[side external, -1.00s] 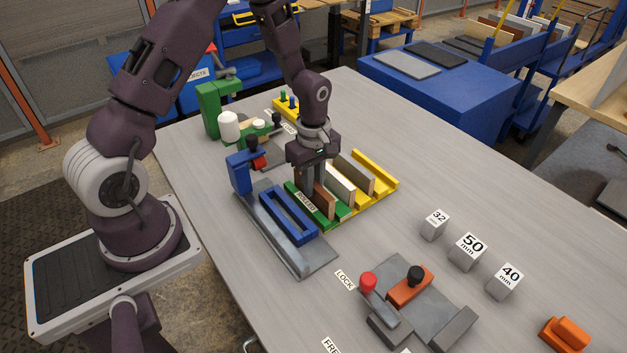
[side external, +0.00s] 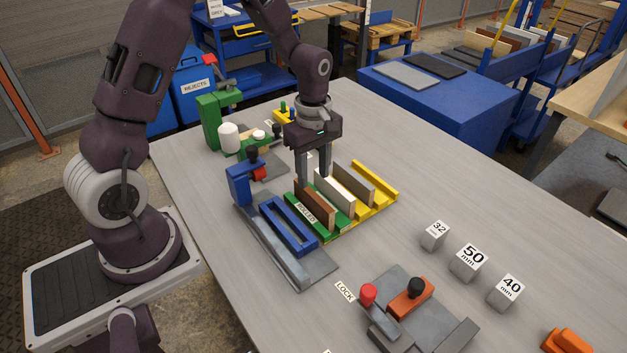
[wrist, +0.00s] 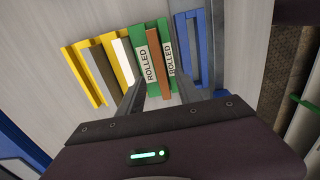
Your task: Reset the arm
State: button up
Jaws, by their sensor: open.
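My gripper (side external: 313,178) is open and points down, just above the rack. Its two fingers (wrist: 160,92) also show in the wrist view, spread and with nothing held between them. A brown board (side external: 318,207) stands on edge in the green rack section labelled ROLLED, below the fingers. In the wrist view the brown board (wrist: 157,62) lies between two green strips. My fingers partly hide the board's far end in the side view.
A white board (side external: 336,190) and a grey-brown board (side external: 358,186) stand in the yellow rack part (side external: 378,194). A blue frame fixture (side external: 288,226) lies in front. A green press (side external: 208,122) stands behind left. Marked blocks (side external: 468,262) and an orange clamp (side external: 408,298) are right, with clear table between.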

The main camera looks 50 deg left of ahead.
jog(key=s+d+r+m+t, duration=0.25)
jog(key=r+m, duration=0.25)
jog(key=r, duration=0.5)
jog(key=s+d+r+m+t, duration=0.1)
jog(key=s+d+r+m, duration=0.1)
jog(key=s+r+m, duration=0.3)
jog(key=s+d+r+m+t, duration=0.2)
jog(key=s+r+m, duration=0.4)
jog(key=s, duration=0.7)
jog(key=shift+s+d+m, duration=0.3)
jog(key=shift+d+m, duration=0.3)
jog(key=shift+m, duration=0.4)
jog(key=shift+r, duration=0.1)
